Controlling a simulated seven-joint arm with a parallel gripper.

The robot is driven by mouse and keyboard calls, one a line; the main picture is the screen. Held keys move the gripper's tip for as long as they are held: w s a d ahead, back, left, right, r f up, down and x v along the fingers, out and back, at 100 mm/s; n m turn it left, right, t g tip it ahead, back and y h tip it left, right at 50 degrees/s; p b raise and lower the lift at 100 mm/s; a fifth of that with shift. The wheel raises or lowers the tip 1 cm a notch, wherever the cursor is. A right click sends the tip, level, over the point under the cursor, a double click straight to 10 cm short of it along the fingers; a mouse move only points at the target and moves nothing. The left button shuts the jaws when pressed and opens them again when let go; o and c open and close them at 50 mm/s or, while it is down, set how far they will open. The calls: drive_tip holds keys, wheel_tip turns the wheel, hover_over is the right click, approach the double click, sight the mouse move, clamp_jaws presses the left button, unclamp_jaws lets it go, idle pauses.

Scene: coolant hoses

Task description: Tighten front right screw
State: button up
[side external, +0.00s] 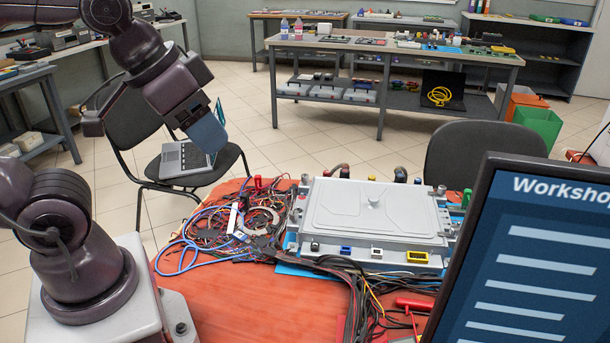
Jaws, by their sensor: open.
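A grey box with a flat ribbed lid (375,208) lies on the orange-red table. Small upright screw-like heads show at its corners: one at the back right (441,190), one at the back left (305,179) and a dark one at the front left (315,245). I cannot clearly make out a screw at the front right corner, near the yellow-framed connector (417,257). My gripper (208,132) is up to the left of the box, well apart from it, in front of the chair with the laptop. It is open; its fingertips are hard to make out and I see nothing held.
Tangled wires (235,225) lie left of the box, and a dark cable bundle (355,275) runs along its front. Dark hose ends (400,175) stand behind it. A monitor (530,260) blocks the right foreground. A red-handled tool (414,304) lies at the front. Bare table (250,300) shows front left.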

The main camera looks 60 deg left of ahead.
drive_tip(key=shift+c, duration=0.2)
drive_tip(key=n+g, duration=0.6)
drive_tip(key=n, duration=1.3)
hover_over(305, 176)
wheel_tip(305, 176, down, 17)
wheel_tip(305, 176, down, 12)
drive_tip(key=shift+w+a+r, duration=0.1)
drive_tip(key=shift+c, duration=0.4)
